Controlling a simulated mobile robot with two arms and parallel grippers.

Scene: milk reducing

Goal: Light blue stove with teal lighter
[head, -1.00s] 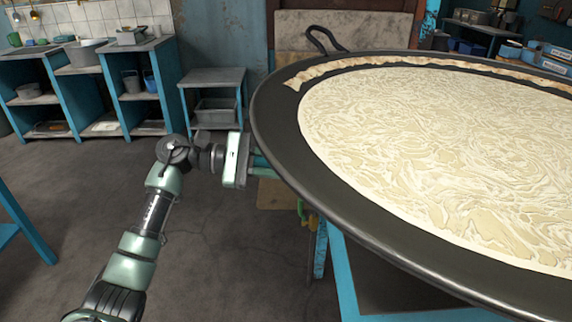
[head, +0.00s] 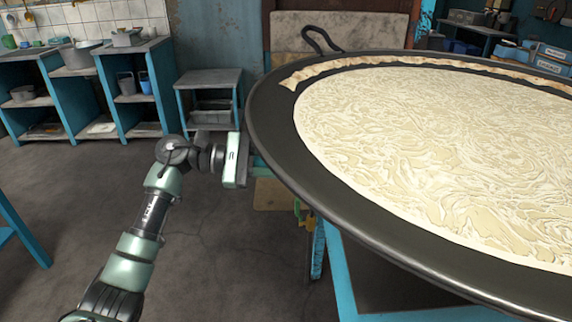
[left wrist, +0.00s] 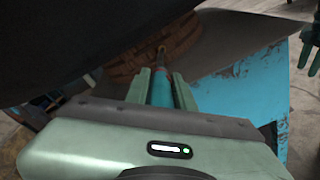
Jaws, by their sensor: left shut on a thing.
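My left gripper (left wrist: 159,76) is shut on the teal lighter (left wrist: 162,90), which lies between its two green fingers in the left wrist view. The lighter's dark tip, with a small orange spot at its end, points at the brick-like ring (left wrist: 155,52) under the pan. In the head view the left gripper's fingertips are hidden under the rim of the large black pan (head: 268,135). The stove's light blue frame (head: 340,270) stands below the pan; a blue panel (left wrist: 240,100) shows in the left wrist view. Part of my right gripper (left wrist: 309,55) shows at that view's right edge.
Pale swirled milk (head: 430,150) fills the pan. A loop handle (head: 322,42) sticks up at its back. Blue shelves (head: 60,100) and a small grey-topped table (head: 208,80) stand at the back left. The floor (head: 210,240) left of the stove is clear.

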